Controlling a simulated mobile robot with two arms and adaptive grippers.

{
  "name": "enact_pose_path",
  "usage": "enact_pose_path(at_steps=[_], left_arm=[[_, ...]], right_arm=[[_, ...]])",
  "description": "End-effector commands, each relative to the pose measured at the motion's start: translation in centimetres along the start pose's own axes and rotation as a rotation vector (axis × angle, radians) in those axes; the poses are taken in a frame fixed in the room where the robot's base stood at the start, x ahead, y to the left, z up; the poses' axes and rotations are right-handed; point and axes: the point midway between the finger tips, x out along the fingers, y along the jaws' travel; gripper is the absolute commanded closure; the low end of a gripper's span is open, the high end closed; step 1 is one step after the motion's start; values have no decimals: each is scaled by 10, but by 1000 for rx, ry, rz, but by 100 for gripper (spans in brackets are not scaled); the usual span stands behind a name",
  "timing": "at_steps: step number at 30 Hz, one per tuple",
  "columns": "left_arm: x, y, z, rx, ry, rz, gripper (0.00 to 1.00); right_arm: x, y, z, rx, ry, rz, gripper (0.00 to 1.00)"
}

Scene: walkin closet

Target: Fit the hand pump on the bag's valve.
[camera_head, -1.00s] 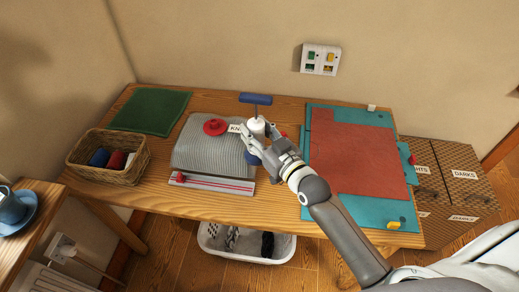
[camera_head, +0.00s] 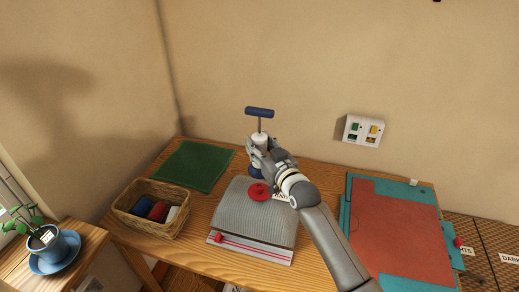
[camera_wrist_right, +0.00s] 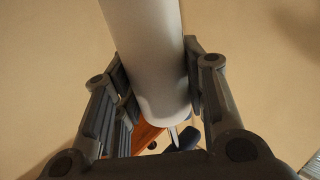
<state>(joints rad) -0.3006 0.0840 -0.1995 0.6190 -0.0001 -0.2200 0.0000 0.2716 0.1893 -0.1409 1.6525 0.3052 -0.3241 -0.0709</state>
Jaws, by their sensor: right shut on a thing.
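My right gripper (camera_head: 262,150) is shut on the hand pump (camera_head: 261,139), a white cylinder with a blue T-shaped handle at the top and a blue foot below. The pump is upright. In the right wrist view the white barrel (camera_wrist_right: 150,60) sits between both fingers. The bag (camera_head: 245,215) lies on the table with grey ribbed knit inside and a red slider at its front edge. Its round red valve (camera_head: 260,192) is on top, just below the pump's foot in the head view. The foot appears apart from the valve, and the gripper partly hides it. My left gripper is out of view.
A wicker basket (camera_head: 125,209) with rolled items and a green mat (camera_head: 193,166) are left of the bag. A teal board with a red sheet (camera_head: 400,232) lies to the right. A potted plant (camera_head: 48,240) stands on a side table. A wall switch panel (camera_head: 362,131) is behind.

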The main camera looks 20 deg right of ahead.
Motion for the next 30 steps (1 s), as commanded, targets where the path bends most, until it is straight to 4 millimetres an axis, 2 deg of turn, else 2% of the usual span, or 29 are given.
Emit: enact_pose_path(at_steps=[15, 30], left_arm=[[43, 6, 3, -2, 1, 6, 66], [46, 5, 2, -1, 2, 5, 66]], right_arm=[[0, 0, 44, 1, 6, 0, 100], [0, 0, 48, 1, 6, 0, 100]])
